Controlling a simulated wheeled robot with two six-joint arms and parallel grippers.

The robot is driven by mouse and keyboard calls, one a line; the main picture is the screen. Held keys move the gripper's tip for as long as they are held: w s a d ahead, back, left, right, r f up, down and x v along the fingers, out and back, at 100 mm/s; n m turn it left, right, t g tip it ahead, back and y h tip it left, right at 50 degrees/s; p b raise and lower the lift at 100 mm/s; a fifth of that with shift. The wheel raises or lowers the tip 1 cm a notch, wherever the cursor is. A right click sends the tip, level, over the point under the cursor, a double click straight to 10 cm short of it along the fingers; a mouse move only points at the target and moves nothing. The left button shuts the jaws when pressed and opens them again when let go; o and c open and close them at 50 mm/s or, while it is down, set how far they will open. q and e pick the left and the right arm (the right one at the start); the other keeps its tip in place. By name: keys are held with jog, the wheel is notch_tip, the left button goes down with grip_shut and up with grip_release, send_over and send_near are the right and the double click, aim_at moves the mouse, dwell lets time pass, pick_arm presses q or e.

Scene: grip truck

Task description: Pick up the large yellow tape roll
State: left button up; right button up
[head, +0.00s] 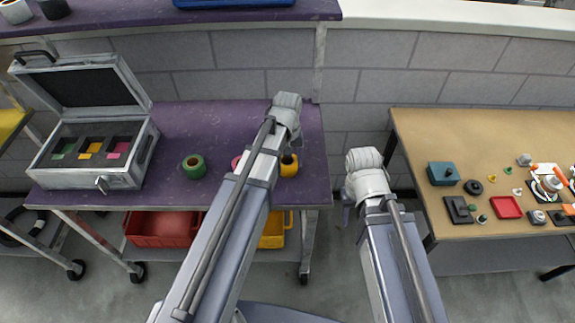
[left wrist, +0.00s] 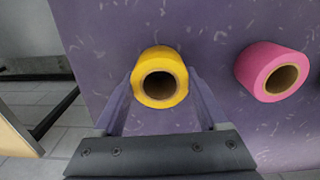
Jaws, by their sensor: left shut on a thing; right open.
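The large yellow tape roll (head: 289,168) is on the purple table top near its right end, partly hidden by my left arm. In the left wrist view the yellow roll (left wrist: 160,58) stands with its hole facing the camera, between the two fingers. My left gripper (left wrist: 162,92) is shut on it, one finger on each side. I cannot tell whether the roll is clear of the table. My right gripper (head: 348,203) is open and empty over the gap between the tables, mostly hidden by its own wrist.
A pink tape roll (left wrist: 272,72) is close beside the yellow one, and a green roll (head: 194,166) is further left. An open silver case (head: 70,176) with coloured compartments stands at the left of the purple table (head: 170,120). A tan table (head: 450,125) with several parts is at right.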

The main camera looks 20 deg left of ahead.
pick_arm(q)
jog(key=shift+c, duration=1)
notch_tip(320, 180, up, 10)
jog(key=p, duration=1)
